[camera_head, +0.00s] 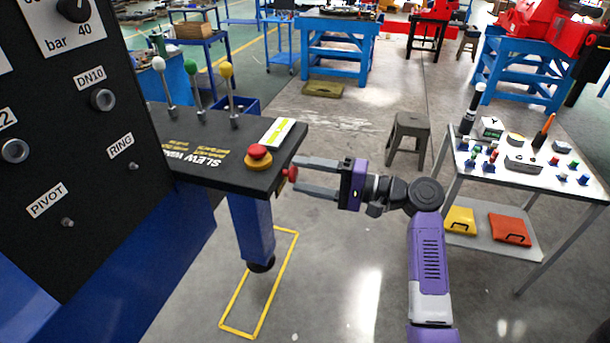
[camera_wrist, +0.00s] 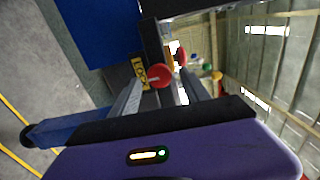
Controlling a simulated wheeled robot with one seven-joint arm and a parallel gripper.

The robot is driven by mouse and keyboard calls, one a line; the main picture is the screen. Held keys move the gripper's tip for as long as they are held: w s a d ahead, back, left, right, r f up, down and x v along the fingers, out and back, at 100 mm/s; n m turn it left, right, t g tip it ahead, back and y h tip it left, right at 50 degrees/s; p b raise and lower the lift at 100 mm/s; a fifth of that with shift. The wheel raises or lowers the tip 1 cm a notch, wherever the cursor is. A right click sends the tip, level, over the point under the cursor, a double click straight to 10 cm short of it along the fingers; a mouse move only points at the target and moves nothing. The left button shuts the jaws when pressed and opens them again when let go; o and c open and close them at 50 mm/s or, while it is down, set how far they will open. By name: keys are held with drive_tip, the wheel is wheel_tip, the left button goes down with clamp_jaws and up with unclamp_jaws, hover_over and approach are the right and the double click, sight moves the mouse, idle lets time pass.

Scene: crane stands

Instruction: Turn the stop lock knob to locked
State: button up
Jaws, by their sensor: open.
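The stop lock knob is a small red knob (camera_head: 290,173) on the end face of the black console (camera_head: 225,172). The knob also shows in the wrist view (camera_wrist: 160,76), beside a yellow label reading LOCK (camera_wrist: 140,72). My gripper (camera_head: 299,174) is open and level at the console's right end. One finger is above the knob and one below it, with the fingertips about at its depth. In the wrist view the knob appears between the two fingers (camera_wrist: 163,82). I cannot tell whether either finger touches it. Its exact turn angle is too small to read.
A red mushroom button on a yellow base (camera_head: 258,157) stands on the console top, close above the knob. Several levers (camera_head: 230,92) rise behind it. A blue post (camera_head: 251,225) supports the console. A stool (camera_head: 408,138) and a metal table (camera_head: 530,165) stand to the right.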

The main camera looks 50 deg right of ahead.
drive_tip(key=b+v, duration=0.2)
drive_tip(key=v, duration=0.5)
drive_tip(key=shift+s+d, duration=0.15)
drive_tip(key=shift+s, duration=0.15)
